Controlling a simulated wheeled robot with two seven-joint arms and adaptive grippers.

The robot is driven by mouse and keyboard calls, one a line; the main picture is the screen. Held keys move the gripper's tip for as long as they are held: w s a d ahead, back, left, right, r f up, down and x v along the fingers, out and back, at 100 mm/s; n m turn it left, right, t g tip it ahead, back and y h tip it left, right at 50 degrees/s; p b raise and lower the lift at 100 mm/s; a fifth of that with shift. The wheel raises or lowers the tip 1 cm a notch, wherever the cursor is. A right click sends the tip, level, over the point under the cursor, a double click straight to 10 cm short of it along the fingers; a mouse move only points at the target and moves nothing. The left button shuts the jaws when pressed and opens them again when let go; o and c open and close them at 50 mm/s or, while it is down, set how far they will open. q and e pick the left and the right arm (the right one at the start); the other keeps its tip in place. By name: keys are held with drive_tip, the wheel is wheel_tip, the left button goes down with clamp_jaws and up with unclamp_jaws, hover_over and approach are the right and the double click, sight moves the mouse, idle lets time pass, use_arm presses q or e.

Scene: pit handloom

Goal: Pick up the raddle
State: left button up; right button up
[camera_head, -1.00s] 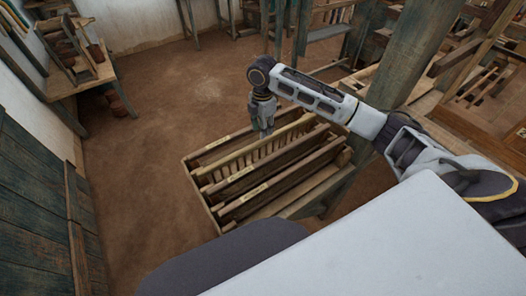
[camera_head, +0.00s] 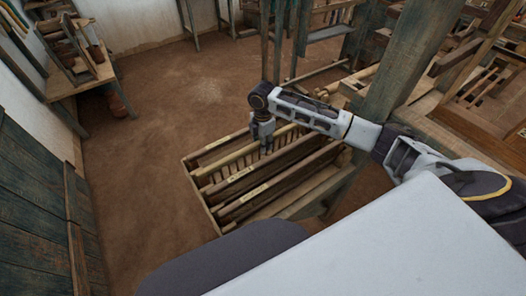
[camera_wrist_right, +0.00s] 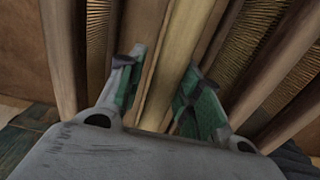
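The raddle (camera_head: 228,158) appears to be the pale wooden bar with a row of pegs below it, lying among other slatted wooden bars in a low rack. In the right wrist view the pale bar (camera_wrist_right: 170,62) runs lengthwise between the fingers. My right gripper (camera_head: 267,148) points down over the middle of the rack. Its green-padded fingers (camera_wrist_right: 162,85) are open, one on each side of the pale bar, with gaps visible. In the head view the arm hides part of the bar's far end. My left gripper is not in view.
The wooden rack (camera_head: 212,214) holds several dark bars and reeds close beside the pale one. A thick post (camera_head: 408,62) and loom timbers stand to the right, near my arm. A bench (camera_head: 82,80) stands at far left. The earth floor (camera_head: 150,170) left of the rack is clear.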

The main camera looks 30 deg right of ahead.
sight(263, 157)
drive_tip(key=shift+f, duration=0.15)
drive_tip(key=shift+s+f, duration=0.1)
drive_tip(key=shift+f, duration=2.4)
clamp_jaws()
